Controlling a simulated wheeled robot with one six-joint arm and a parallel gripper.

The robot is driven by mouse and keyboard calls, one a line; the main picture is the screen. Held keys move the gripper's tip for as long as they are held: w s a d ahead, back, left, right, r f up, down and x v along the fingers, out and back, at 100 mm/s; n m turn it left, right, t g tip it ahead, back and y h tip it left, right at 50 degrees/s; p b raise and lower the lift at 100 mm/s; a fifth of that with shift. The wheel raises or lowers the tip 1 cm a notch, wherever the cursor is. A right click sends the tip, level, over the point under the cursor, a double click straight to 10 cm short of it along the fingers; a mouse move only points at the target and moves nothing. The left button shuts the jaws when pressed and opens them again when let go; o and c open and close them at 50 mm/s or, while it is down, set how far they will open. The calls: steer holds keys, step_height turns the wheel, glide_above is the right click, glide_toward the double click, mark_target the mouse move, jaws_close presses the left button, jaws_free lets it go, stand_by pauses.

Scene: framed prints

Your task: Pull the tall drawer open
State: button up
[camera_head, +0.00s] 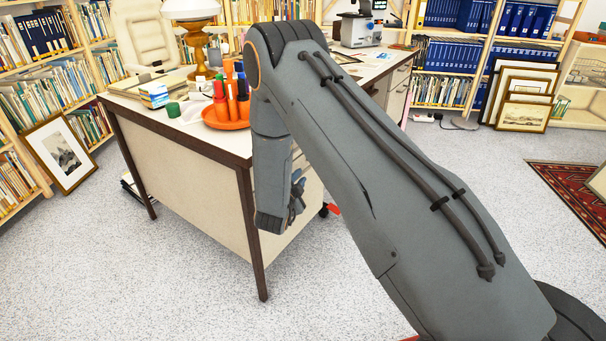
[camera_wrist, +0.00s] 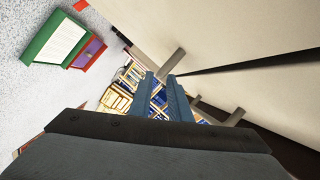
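The cream desk (camera_head: 190,185) has a dark frame; its near drawer fronts are mostly hidden behind my arm in the head view. In the wrist view, two cream fronts, an upper one (camera_wrist: 225,35) and a lower one (camera_wrist: 275,95), are split by a dark gap. I cannot tell which is the tall drawer. Short metal handle posts stick out, one (camera_wrist: 173,61) just by my fingertips and another (camera_wrist: 236,117) further right. My gripper (camera_wrist: 162,80) has its fingers apart, with shelves visible between them. It shows small beside the desk in the head view (camera_head: 298,188); contact with a handle is unclear.
An orange tray (camera_head: 226,123) with bottles, a lamp (camera_head: 195,45) and books stand on the desk. Framed prints (camera_head: 62,155) lean on shelves. A red rug (camera_head: 575,190) lies right. Grey floor in front is clear.

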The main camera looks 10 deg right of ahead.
mark_target(301, 175)
steer(key=x, duration=0.5)
steer(key=shift+w+d+f, duration=0.1)
jaws_close()
